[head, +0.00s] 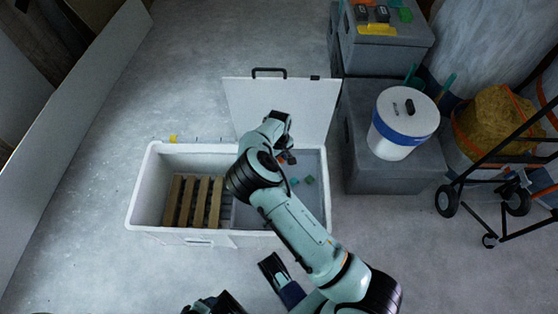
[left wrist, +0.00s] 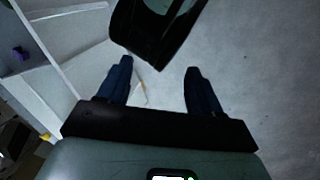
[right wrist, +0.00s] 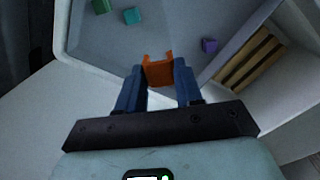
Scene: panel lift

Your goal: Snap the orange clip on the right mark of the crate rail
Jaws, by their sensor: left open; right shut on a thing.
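The orange clip (right wrist: 158,71) is between the fingertips of my right gripper (right wrist: 160,82), which is shut on it. In the head view my right arm reaches over the white crate (head: 143,190), and its forearm and wrist hide part of the crate. The crate's back rim (head: 205,145) has a yellow piece (head: 173,139) near its left end and small dark marks to the right of it. The right part of that rim is hidden by my arm and the lid. My left gripper (left wrist: 155,75) is open and empty, outside the crate.
The crate's lid (head: 285,105) stands open at the back right. Inside are wooden slats (head: 193,200) on the left, and green (right wrist: 101,6), teal (right wrist: 131,16) and purple (right wrist: 209,45) blocks. Grey boxes and a white bucket (head: 404,125) stand right. Floor left is clear.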

